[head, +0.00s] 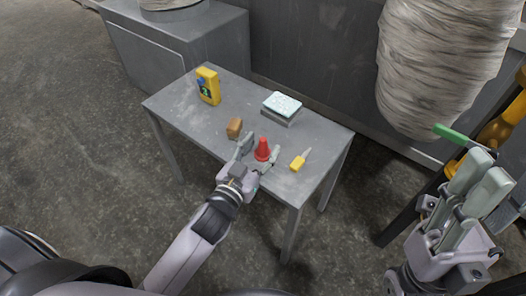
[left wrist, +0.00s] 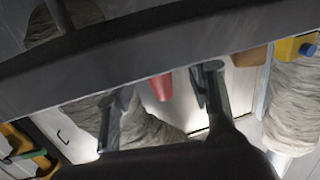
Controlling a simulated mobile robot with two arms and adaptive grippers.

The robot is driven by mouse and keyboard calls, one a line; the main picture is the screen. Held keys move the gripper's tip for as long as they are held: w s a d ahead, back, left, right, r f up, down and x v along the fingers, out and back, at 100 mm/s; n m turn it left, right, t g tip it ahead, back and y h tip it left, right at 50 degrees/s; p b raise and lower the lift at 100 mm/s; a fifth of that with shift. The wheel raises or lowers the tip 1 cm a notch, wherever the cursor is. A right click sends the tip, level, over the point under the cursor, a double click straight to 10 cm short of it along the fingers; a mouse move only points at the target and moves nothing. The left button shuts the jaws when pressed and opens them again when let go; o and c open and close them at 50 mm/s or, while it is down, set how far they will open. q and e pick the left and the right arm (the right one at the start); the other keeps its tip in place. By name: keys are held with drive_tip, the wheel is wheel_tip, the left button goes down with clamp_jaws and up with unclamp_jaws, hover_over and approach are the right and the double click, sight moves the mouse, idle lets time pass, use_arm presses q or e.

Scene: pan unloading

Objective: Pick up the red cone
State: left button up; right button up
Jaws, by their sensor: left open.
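The red cone (head: 262,150) stands upright near the front edge of the grey table (head: 180,116). My left gripper (head: 258,154) is open, with one finger on each side of the cone. I cannot tell whether either finger touches it. In the left wrist view the red cone (left wrist: 161,86) shows between the two dark fingers, its upper part hidden by a grey bar across the picture. My right gripper (head: 478,180) is raised at the right, away from the table, with its fingers close together and nothing seen between them.
A brown block (head: 234,128) lies just left of the left gripper. A yellow-handled screwdriver (head: 299,162) lies to its right. A yellow meter (head: 208,86) and a pale box (head: 282,106) stand farther back. A large wrapped column (head: 445,60) rises behind at the right.

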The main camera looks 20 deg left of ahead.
use_arm(q)
drive_tip(key=shift+w+d, duration=0.15)
drive_tip(key=shift+w, duration=0.6)
clamp_jaws()
